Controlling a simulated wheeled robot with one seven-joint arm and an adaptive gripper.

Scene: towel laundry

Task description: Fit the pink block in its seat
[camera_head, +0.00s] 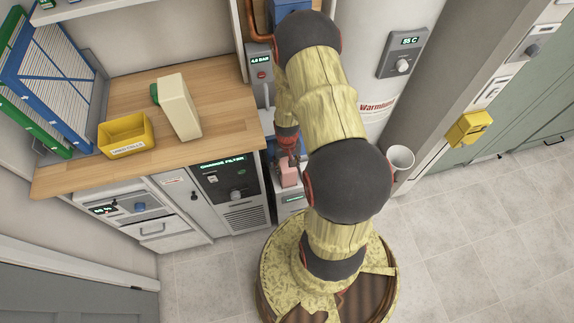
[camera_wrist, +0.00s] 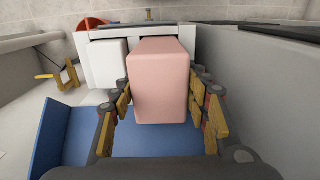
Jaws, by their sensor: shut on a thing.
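The pink block (camera_wrist: 160,82) fills the middle of the wrist view, upright between the two fingers of my gripper (camera_wrist: 163,100). The gripper is shut on it, with pads at its left and right sides. In the head view the pink block (camera_head: 289,173) shows small below my gripper (camera_head: 289,157), partly covered by my arm. Behind the block stands a white frame (camera_wrist: 187,33), with a white block (camera_wrist: 106,64) at its left. The block hides most of the frame's opening. I cannot tell whether the block is inside the seat or in front of it.
A blue surface with a raised left wall (camera_wrist: 50,135) lies below the block. A grey panel (camera_wrist: 262,90) stands close on the right. A wooden counter (camera_head: 225,105) with a yellow bin (camera_head: 126,135) is left of my arm. The floor at right is clear.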

